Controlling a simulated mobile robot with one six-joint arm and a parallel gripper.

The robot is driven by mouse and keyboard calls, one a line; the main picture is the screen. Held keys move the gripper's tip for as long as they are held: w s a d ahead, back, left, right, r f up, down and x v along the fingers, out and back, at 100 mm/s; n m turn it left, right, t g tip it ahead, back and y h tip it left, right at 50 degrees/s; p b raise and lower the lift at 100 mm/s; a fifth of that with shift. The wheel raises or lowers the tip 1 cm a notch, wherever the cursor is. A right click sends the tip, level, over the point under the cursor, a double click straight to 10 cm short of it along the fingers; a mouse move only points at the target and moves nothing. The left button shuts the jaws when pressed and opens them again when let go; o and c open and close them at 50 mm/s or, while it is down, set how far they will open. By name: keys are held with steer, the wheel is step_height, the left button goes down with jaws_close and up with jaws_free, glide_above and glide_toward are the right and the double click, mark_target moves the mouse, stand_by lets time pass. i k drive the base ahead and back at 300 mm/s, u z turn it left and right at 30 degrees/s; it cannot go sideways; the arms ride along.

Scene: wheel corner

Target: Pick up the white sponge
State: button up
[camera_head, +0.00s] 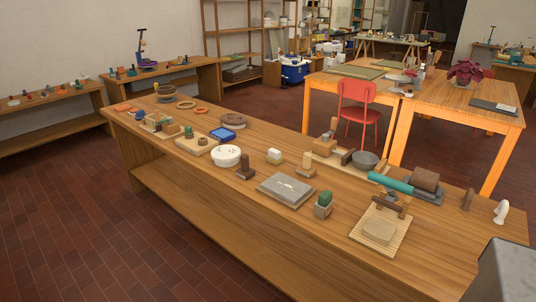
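A small cream-white block (275,156), which looks like the white sponge, sits on the long wooden table (215,215) near its middle. It lies between a round white tub (226,156) on its left and a small wooden stamp-like tool (306,168) on its right. Its top and near side show and nothing covers it. My gripper is not in view, so its state and distance from the sponge do not show.
A grey slab (286,190) lies in front of the sponge and a dark wooden tool (245,168) stands to its left. A wooden board with a clay slab (380,231) is farther right. A red chair (357,114) stands behind the table. Tiled floor is open in front.

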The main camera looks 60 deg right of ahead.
mark_target(274, 156)
steer(key=z, duration=0.4)
steer(key=i, duration=0.95)
steer(key=z, duration=0.5)
